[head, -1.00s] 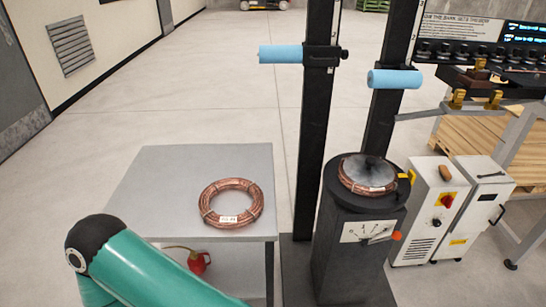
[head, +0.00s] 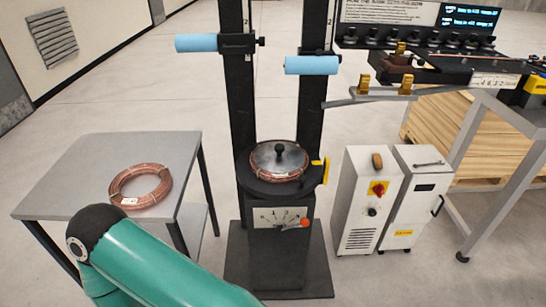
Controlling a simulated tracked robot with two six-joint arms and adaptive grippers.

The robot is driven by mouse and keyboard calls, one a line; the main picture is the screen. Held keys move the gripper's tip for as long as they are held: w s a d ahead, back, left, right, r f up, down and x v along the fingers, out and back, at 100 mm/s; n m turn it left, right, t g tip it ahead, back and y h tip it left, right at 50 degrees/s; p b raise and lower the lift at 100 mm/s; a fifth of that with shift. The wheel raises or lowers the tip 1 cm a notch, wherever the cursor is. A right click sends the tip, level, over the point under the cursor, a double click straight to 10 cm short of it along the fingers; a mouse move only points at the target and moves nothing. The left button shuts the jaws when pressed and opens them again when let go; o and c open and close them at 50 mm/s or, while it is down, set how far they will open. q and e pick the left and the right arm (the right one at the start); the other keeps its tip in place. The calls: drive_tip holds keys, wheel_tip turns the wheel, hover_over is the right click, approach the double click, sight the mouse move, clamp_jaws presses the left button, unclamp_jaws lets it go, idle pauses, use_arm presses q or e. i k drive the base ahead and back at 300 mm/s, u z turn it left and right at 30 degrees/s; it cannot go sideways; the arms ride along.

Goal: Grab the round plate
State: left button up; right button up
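The round plate (head: 264,160) is a grey metal disc with a black knob in its middle. It lies on top of a copper coil (head: 277,178) on the black round platform of a pedestal stand (head: 279,253). Neither of my grippers shows in the head view. Only a green link of my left arm is in view at the bottom left, well short of the plate.
A grey table (head: 67,166) at left bears another copper coil (head: 127,200). Two black posts with blue rollers (head: 312,65) rise behind the pedestal. White cabinets (head: 374,205) and a workbench (head: 483,100) stand at right. Open floor lies behind.

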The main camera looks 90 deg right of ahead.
sight(278, 158)
drive_tip(key=z, duration=0.05)
drive_tip(key=k, duration=0.5)
drive_tip(key=u, duration=1.1)
drive_tip(key=i, duration=0.1)
drive_tip(key=z, duration=3.05)
drive_tip(key=i, duration=0.65)
drive_tip(key=u, duration=0.3)
drive_tip(key=k, duration=0.8)
drive_tip(key=z, duration=0.2)
drive_tip(key=i, duration=0.8)
drive_tip(key=u, duration=0.15)
